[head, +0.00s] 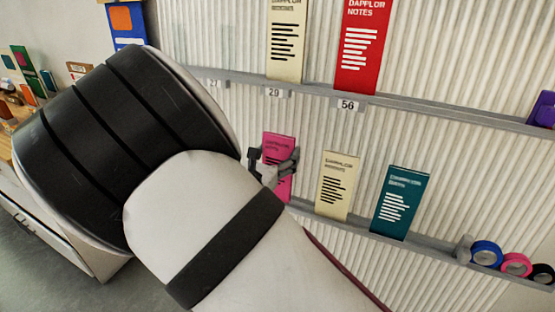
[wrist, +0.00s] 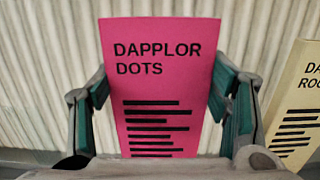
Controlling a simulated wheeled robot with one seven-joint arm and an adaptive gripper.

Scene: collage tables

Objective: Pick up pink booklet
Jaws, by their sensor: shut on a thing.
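The pink booklet (head: 279,147) stands upright on the lower ledge of the ribbed wall rack in the head view, left of a cream booklet. In the wrist view the pink booklet (wrist: 158,80), printed "DAPPLOR DOTS", fills the middle, tilted slightly. My gripper (head: 273,165) is at the booklet in the head view, with its fingers on both sides of it. In the wrist view my gripper (wrist: 165,112) has its green-padded fingers against the booklet's left and right edges.
A cream booklet (head: 337,185) stands close to the right, then a teal booklet (head: 401,202). Tape rolls (head: 487,254) sit further right on the lower ledge. The upper ledge (head: 400,101) holds a red booklet (head: 362,45) and another cream one (head: 287,38).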

